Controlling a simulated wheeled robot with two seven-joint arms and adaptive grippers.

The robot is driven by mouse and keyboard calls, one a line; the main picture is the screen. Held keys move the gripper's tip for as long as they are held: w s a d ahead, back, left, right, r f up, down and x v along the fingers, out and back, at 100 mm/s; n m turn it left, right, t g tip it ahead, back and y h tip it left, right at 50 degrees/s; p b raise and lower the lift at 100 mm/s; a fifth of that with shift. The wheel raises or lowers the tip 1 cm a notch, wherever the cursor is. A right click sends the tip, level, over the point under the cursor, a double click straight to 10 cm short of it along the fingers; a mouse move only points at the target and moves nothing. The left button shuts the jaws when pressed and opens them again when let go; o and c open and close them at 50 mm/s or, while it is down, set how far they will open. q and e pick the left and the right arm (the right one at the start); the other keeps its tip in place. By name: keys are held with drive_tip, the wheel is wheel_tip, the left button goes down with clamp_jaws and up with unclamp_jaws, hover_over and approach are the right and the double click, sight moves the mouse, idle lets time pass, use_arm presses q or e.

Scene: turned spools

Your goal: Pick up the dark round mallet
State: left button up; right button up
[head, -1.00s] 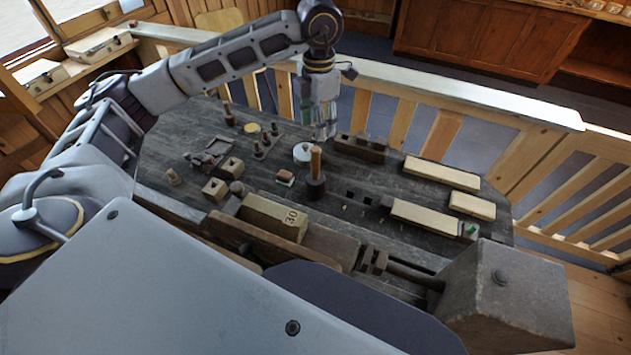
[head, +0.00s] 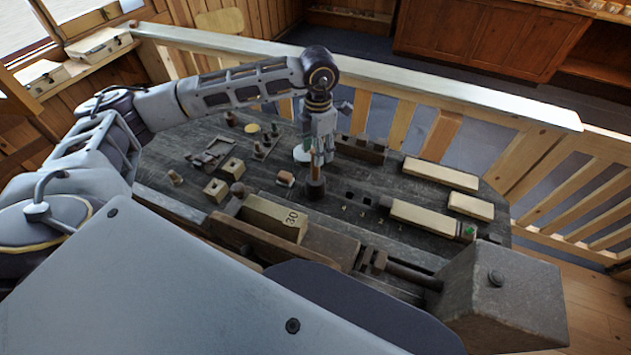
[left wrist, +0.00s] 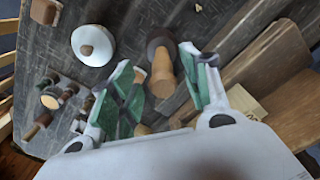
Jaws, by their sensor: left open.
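The dark round mallet (head: 316,189) stands on its head on the dark bench, its wooden handle pointing up. In the left wrist view the dark head (left wrist: 160,39) lies beyond the light handle (left wrist: 162,75). My left gripper (head: 320,158) is open at the upper part of the handle and covers some of it in the head view. In the left wrist view its green-padded fingers (left wrist: 156,58) are on either side of the handle, with gaps visible. My right gripper is not in view.
A white disc with a wooden knob (left wrist: 93,45) is close beside the mallet. A small rack of spools (left wrist: 60,95) stands further off. A wooden block marked 30 (head: 274,219) and pale blocks (head: 425,218) lie nearby. A railing (head: 400,90) borders the bench's far side.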

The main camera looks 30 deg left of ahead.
sight(315, 174)
use_arm(q)
drive_tip(key=shift+f, duration=0.15)
drive_tip(key=shift+s+a+f+p, duration=0.1)
drive_tip(key=shift+f+p, duration=0.15)
drive_tip(key=shift+f, duration=0.35)
drive_tip(key=shift+s+f+p, duration=0.15)
drive_tip(key=shift+f+p, duration=0.05)
drive_tip(key=shift+f, duration=0.4)
drive_tip(key=shift+s+a+f+p, duration=0.1)
drive_tip(key=shift+f+p, duration=0.15)
drive_tip(key=shift+f, duration=1.1)
clamp_jaws()
